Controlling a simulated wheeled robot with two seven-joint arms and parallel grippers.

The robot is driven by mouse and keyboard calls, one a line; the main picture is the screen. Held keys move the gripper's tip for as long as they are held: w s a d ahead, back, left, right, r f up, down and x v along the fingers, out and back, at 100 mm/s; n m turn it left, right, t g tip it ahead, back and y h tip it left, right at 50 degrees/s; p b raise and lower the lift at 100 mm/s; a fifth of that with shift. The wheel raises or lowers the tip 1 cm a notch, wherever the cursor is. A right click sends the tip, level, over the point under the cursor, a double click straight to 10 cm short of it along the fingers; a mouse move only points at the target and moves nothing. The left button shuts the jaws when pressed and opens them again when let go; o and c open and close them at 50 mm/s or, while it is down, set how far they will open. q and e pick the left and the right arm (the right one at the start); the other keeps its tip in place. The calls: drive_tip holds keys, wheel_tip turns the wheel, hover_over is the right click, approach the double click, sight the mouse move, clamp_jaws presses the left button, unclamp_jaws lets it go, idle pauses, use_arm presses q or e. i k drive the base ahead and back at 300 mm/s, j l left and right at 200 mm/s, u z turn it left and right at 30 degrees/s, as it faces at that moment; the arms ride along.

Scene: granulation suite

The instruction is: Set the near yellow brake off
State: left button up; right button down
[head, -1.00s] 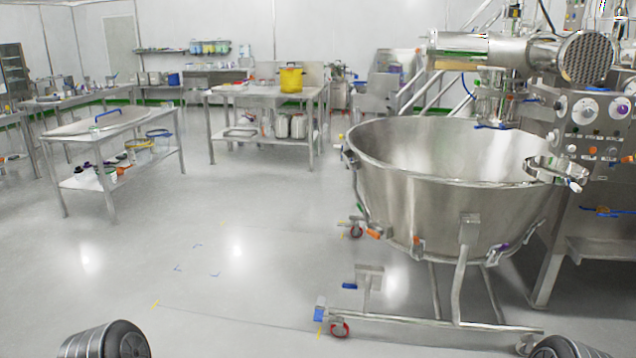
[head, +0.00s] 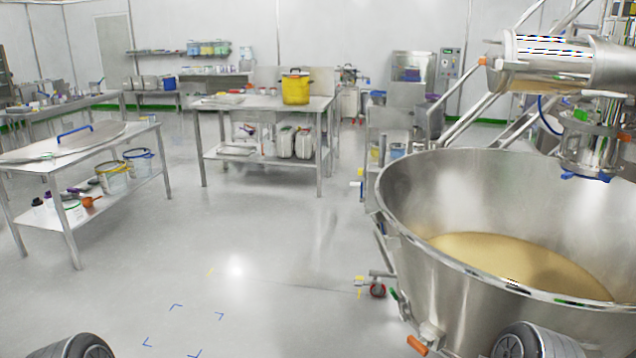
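The large steel bowl (head: 405,255) stands on a wheeled frame at the right and holds a tan powder (head: 510,262). Farther back, another small yellow piece (head: 361,171) shows left of the bowl. The bowl's nearer castors are out of frame. Neither gripper is in view; only rounded parts of my arms show at the bottom edge.
A steel table (head: 150,135) with buckets on its lower shelf stands at the left. Another table (head: 225,101) carries a yellow pot (head: 295,87). Blue corner marks (head: 175,306) lie on the floor. The floor between the left table and bowl is clear.

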sight(359, 281)
drive_tip(key=i+z, duration=0.15)
drive_tip(key=i, duration=0.35)
drive_tip(key=i+j+z, duration=0.15)
drive_tip(key=i, duration=0.3)
drive_tip(key=i+j+z, duration=0.15)
drive_tip(key=i, duration=0.3)
drive_tip(key=k+j, duration=0.1)
drive_tip(key=j, duration=0.4)
drive_tip(key=k+j, duration=0.1)
drive_tip(key=j, duration=0.4)
drive_tip(key=k+j, duration=0.1)
drive_tip(key=j, duration=0.4)
drive_tip(key=i+j, duration=0.45)
drive_tip(key=j, duration=0.3)
drive_tip(key=i+j, duration=0.25)
drive_tip(key=i+l, duration=0.1)
drive_tip(key=i, duration=0.75)
drive_tip(key=i+l, duration=0.1)
drive_tip(key=i, duration=0.75)
drive_tip(key=i+l, duration=0.5)
